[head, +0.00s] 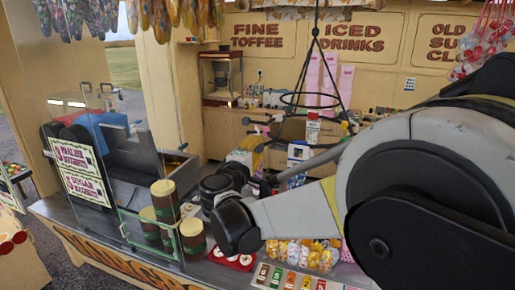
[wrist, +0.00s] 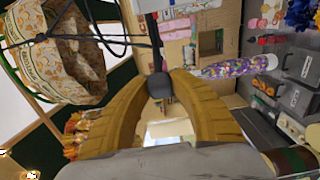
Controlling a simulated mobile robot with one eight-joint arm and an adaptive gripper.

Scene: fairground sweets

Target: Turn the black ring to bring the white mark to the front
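The black ring (head: 308,100) hangs from a black stem and thin rods in the middle of the head view, in front of the back counter. Short arms with dark ends stick out below it. I cannot make out the white mark on it for sure. In the wrist view, thin black bars (wrist: 75,38) cross at the upper left; they may be part of the hanging rack.
Several striped jars (head: 164,202) stand at the counter's front left, beside a glass panel (head: 110,150). Wrapped sweets (head: 300,254) and a red tray (head: 232,259) lie along the front.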

